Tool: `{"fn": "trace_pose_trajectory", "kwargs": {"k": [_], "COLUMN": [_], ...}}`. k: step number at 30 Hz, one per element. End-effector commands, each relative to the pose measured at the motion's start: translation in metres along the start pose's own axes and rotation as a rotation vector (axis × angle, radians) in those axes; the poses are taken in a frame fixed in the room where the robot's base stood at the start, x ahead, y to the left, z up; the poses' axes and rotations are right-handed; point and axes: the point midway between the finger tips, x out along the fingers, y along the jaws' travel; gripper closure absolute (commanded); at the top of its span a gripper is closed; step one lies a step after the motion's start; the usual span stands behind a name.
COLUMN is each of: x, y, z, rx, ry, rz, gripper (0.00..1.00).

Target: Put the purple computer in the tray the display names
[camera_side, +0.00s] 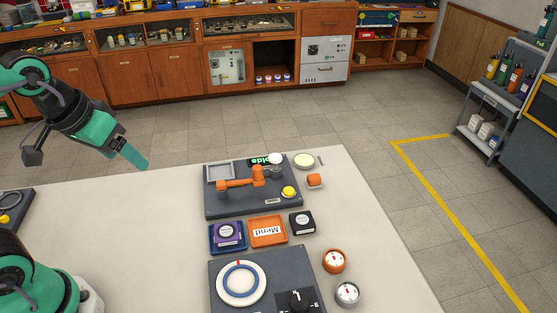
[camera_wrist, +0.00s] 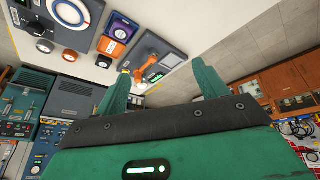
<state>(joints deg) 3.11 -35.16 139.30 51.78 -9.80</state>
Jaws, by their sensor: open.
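The purple computer (camera_side: 228,231), with a round white label, lies in the blue tray (camera_side: 213,247) in the side view. The orange tray (camera_side: 283,240) beside it holds only a label that seems to read "Mend". In the wrist view the purple computer (camera_wrist: 109,5) and orange tray (camera_wrist: 118,38) show at the top. A black display (camera_side: 262,160) at the back of the bench unit shows green letters like "olds"; part of it is hidden. My gripper (camera_side: 145,165) is open and empty, above the table and left of the trays. Its fingers (camera_wrist: 162,70) are spread in the wrist view.
A black box (camera_side: 302,222) stands right of the orange tray. A grey unit (camera_side: 222,205) with a small orange arm (camera_side: 240,183) stands behind the trays, and a dial panel (camera_side: 242,282) in front. Round gauges (camera_side: 334,261) stand at the right. The table's left middle is clear.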

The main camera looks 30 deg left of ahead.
Motion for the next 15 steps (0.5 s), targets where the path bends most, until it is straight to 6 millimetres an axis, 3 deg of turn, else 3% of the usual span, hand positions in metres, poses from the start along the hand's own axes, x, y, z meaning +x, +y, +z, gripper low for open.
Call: {"fn": "trace_pose_trajectory", "kwargs": {"k": [6, 15], "x": [-0.011, -0.012], "y": [-0.013, -0.015], "z": [0.014, 0.018], "rx": [0.096, 0.124], "ry": [0.062, 0.073], "rz": [-0.014, -0.018], "gripper": [0.28, 0.28]}}
